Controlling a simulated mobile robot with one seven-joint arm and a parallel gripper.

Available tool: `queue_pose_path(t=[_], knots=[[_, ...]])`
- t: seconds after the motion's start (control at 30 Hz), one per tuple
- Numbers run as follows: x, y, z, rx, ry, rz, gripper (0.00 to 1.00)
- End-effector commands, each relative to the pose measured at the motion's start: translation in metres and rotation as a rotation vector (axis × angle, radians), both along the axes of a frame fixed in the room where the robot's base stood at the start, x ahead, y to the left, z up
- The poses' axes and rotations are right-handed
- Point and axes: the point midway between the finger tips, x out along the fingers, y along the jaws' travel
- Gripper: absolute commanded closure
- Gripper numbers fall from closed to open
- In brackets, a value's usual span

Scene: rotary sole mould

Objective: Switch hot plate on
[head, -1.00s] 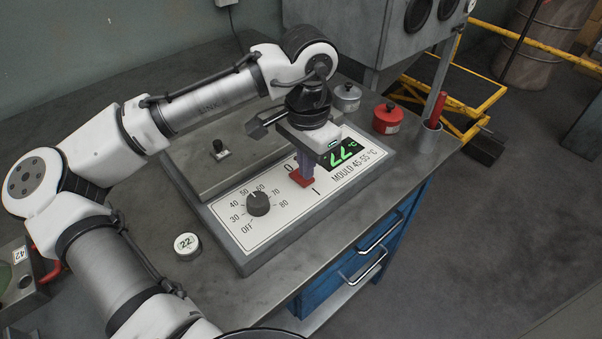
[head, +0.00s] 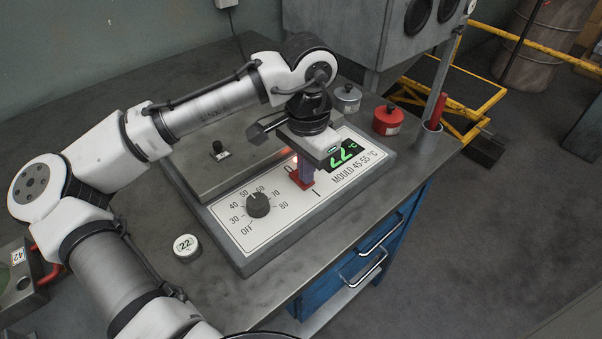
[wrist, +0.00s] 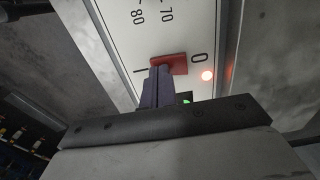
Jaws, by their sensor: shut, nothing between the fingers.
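The hot plate (head: 215,175) stands on the bench with a white front panel marked 0 and I. Its red switch (head: 302,181) lies between these marks and also shows in the wrist view (wrist: 173,61). My gripper (head: 305,178) is shut and empty, pointing down at the switch. In the wrist view its fingertips (wrist: 158,70) are at the I side of the switch and seem to touch it. The green display (head: 342,154) is partly covered by my gripper and reads 22.
The temperature knob (head: 258,204) is left of the switch, pointing near 50 to 60. A red pot (head: 388,120) and a metal pot (head: 347,98) stand behind. The front right bench top is clear.

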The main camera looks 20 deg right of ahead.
Motion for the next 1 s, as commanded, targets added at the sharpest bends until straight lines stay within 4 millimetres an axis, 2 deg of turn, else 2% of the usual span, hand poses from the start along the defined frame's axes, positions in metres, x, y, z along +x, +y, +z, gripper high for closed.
queue_pose_path(t=[0.73,1.0], knots=[[0.000,0.000,0.063,0.000,0.001,-0.001,1.00],[0.000,0.000,0.068,-0.001,0.000,0.000,1.00]])
